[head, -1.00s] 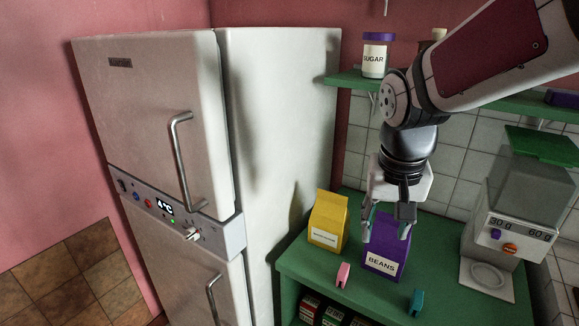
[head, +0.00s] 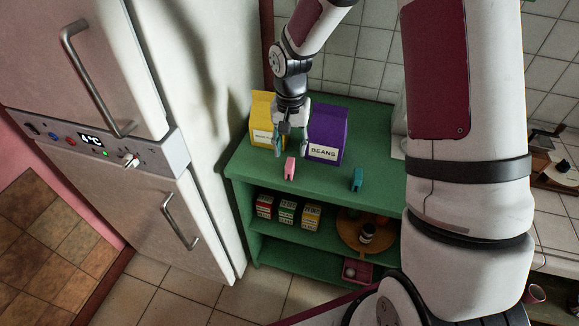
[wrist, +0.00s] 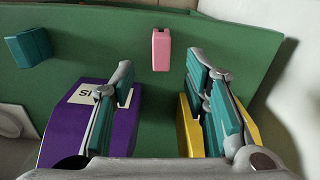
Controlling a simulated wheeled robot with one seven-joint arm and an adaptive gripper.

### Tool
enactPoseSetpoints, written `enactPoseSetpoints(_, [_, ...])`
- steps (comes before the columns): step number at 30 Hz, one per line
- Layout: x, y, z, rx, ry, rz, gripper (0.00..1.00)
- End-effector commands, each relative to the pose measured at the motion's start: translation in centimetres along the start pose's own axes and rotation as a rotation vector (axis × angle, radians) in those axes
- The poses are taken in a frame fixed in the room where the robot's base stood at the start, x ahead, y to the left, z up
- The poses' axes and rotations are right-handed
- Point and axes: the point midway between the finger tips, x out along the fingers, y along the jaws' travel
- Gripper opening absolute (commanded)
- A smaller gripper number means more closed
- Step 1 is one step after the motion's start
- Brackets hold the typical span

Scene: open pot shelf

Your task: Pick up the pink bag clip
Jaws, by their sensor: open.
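The pink bag clip (head: 290,168) stands on the green shelf top, in front of the purple and yellow bags. It also shows in the wrist view (wrist: 161,49), beyond the fingertips and roughly between them across the picture. My gripper (head: 291,150) is open and empty, with its fingers pointing down. In the head view it is just behind the clip, in front of the bags. In the wrist view its teal-padded fingers (wrist: 160,85) are spread wide, apart from the clip.
A purple BEANS bag (head: 327,135) and a yellow bag (head: 262,120) stand close to the fingers. A teal clip (head: 357,179) stands to the right on the green shelf top (head: 250,165). Small boxes (head: 287,212) sit on the shelf below. A white fridge (head: 205,150) stands at left.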

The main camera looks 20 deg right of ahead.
Motion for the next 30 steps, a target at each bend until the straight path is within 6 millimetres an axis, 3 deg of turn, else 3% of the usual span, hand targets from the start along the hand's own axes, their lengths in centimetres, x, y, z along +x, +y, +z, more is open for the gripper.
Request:
enactPoseSetpoints(3, [1.8, 0.0, 0.1, 0.0, -0.003, 0.001, 0.42])
enactPoseSetpoints(11, [3.5, 0.0, 0.1, 0.0, -0.001, 0.0, 0.42])
enactPoseSetpoints(21, [7.7, -0.2, 0.0, 0.0, -0.001, 0.001, 0.42])
enactPoseSetpoints(30, [8.1, -0.2, -0.1, -0.001, 0.002, 0.0, 0.42])
